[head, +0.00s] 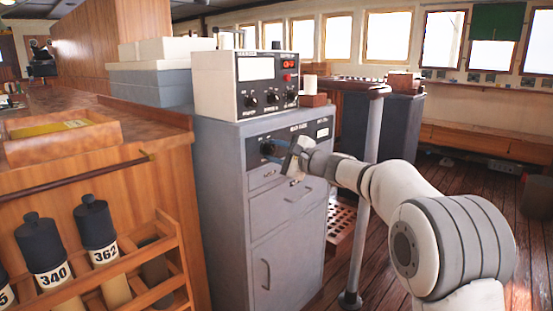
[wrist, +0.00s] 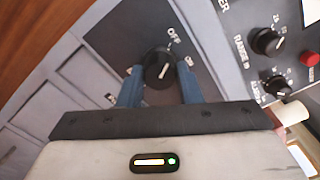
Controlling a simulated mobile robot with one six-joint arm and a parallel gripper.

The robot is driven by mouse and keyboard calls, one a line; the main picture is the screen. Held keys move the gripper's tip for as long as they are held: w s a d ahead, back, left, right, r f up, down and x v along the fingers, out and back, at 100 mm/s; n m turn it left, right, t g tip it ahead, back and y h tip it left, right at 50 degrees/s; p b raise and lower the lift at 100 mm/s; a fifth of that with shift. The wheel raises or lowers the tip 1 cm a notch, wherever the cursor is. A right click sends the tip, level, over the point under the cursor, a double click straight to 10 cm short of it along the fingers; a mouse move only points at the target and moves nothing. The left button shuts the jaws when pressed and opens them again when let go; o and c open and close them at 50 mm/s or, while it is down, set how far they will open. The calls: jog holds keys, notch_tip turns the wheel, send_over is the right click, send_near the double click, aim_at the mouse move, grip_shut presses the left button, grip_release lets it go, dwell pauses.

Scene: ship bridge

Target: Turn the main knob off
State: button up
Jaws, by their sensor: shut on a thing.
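The main knob (wrist: 158,66) is round and black with a white pointer mark. It sits on a dark panel with the labels OFF and ON beside it. In the head view the knob (head: 267,148) shows on the front of the grey cabinet (head: 222,200), partly hidden by my gripper (head: 283,156). In the wrist view the blue fingers of my gripper (wrist: 160,76) are on either side of the knob and shut on it. I cannot tell for sure which label the pointer faces.
A white instrument box (head: 220,88) with small knobs and a red button stands on the cabinet. A grey post (head: 364,200) rises near my arm. A wooden counter and a rack of black-topped cylinders (head: 95,222) are at left. Open floor lies behind my arm.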

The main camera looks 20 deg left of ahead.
jog(key=shift+a+r, duration=0.1)
dwell(0.3)
jog(key=o, duration=1)
jog(key=p+v, duration=0.1)
jog(key=v, duration=0.7)
jog(key=s+d+r+n+g+h+p, duration=0.1)
jog(key=s+d+r+n+h+p, duration=0.2)
jog(key=s+d+p, duration=0.8)
jog(key=s+d+r+n+g+h+p, duration=0.2)
jog(key=s+d+r+n+h+p, duration=0.2)
jog(key=s+d+h+p, duration=0.4)
jog(key=s+d+r+n+g+h+p, duration=0.1)
jog(key=s+d+r+n+h+p, duration=0.2)
jog(key=s+d+p, duration=1.1)
jog(key=shift+s+d+r+h, duration=0.95)
jog(key=shift+s+r+h, duration=0.2)
jog(key=shift+h, duration=0.15)
